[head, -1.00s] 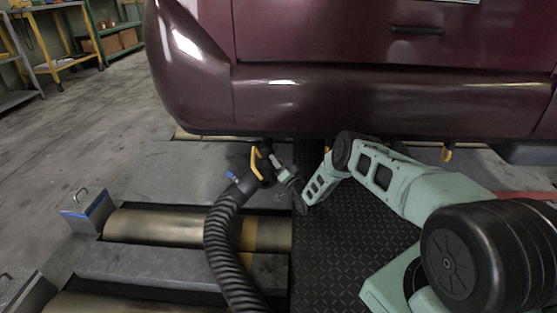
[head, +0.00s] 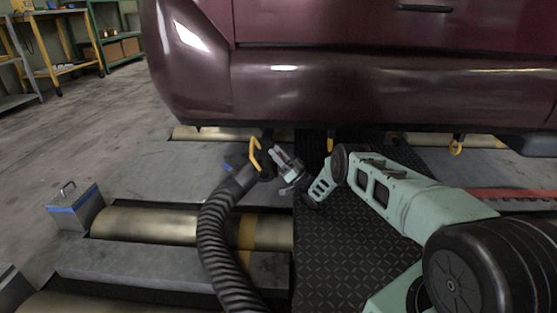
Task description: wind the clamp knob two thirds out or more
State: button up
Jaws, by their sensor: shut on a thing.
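The black ribbed exhaust hose (head: 212,240) rises to a dark nozzle (head: 240,180) below the car's rear bumper. The nozzle has a yellow hook-shaped handle (head: 254,155) and a small blue part (head: 228,167) on its left side. My gripper (head: 277,157) is at the right side of the nozzle's upper end, shut on a small part there. That part looks to be the clamp knob, but the fingers hide it. How far the knob is wound out cannot be seen.
The maroon car (head: 350,95) overhangs the work spot closely. Rollers (head: 150,225) and a grey box with a blue stripe (head: 73,210) lie left. A dark tread plate (head: 340,250) lies under my arm.

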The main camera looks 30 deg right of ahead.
jog(key=shift+r+n+g+y+b, duration=0.15)
jog(key=shift+n+g+y+b, duration=0.55)
jog(key=shift+n+y, duration=0.8)
jog(key=shift+r+y, duration=0.1)
jog(key=shift+y, duration=0.2)
jog(key=o, duration=1)
jog(key=shift+c, duration=0.2)
